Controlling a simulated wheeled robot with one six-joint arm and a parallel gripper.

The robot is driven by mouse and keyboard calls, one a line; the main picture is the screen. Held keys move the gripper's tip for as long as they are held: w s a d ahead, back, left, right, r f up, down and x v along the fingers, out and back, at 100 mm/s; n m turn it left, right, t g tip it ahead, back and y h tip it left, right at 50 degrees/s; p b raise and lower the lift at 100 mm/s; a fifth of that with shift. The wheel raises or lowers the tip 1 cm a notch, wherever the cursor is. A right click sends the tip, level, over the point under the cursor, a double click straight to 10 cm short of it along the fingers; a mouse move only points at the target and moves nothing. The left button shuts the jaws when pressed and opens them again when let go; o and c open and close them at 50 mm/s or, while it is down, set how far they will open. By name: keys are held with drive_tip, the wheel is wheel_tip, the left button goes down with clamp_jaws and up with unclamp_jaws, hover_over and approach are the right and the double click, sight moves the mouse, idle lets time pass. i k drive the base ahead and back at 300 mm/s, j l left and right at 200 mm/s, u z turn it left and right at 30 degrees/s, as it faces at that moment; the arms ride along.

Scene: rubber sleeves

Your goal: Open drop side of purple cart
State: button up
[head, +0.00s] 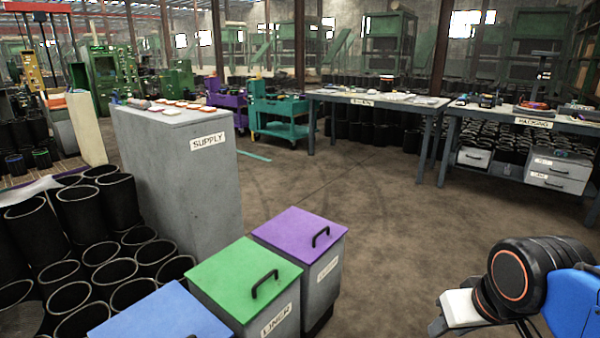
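The purple cart (226,96) stands in the mid-distance, behind the grey supply counter and left of a teal cart. The counter hides part of its lower left. It looks like a low cart with items in it; at this distance I cannot tell how its drop side stands. My gripper is not clearly seen; only part of my blue and black arm shows at the lower right, far from the cart.
A teal cart (282,112) stands right beside the purple one. The supply counter (178,170) blocks the left. Bins with blue, green (240,278) and purple lids (298,230) stand close in front. Open floor (350,200) lies between them and the workbenches (375,98).

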sight(219, 99)
drive_tip(key=i+l+z, duration=0.7)
drive_tip(key=i+z, duration=0.6)
drive_tip(key=i, duration=0.15)
drive_tip(key=i+u, duration=0.1)
drive_tip(key=i, duration=0.75)
drive_tip(key=i+l, duration=0.2)
drive_tip(key=i, duration=0.65)
drive_tip(key=i+j+u, duration=0.1)
drive_tip(key=i+u, duration=0.3)
drive_tip(key=i+j+u, duration=0.1)
drive_tip(key=u, duration=0.25)
drive_tip(key=i+l+u, duration=0.1)
drive_tip(key=i+u, duration=0.3)
drive_tip(key=i+l+u, duration=0.15)
drive_tip(key=u, duration=0.25)
drive_tip(key=i+j+u, duration=0.2)
drive_tip(key=i+u, duration=1.05)
drive_tip(key=i+j, duration=0.1)
drive_tip(key=i, duration=3.3)
drive_tip(key=i+z, duration=0.3)
drive_tip(key=i, duration=0.55)
drive_tip(key=i+j+z, duration=0.25)
drive_tip(key=i, duration=0.65)
drive_tip(key=i+z, duration=0.2)
drive_tip(key=i, duration=1.6)
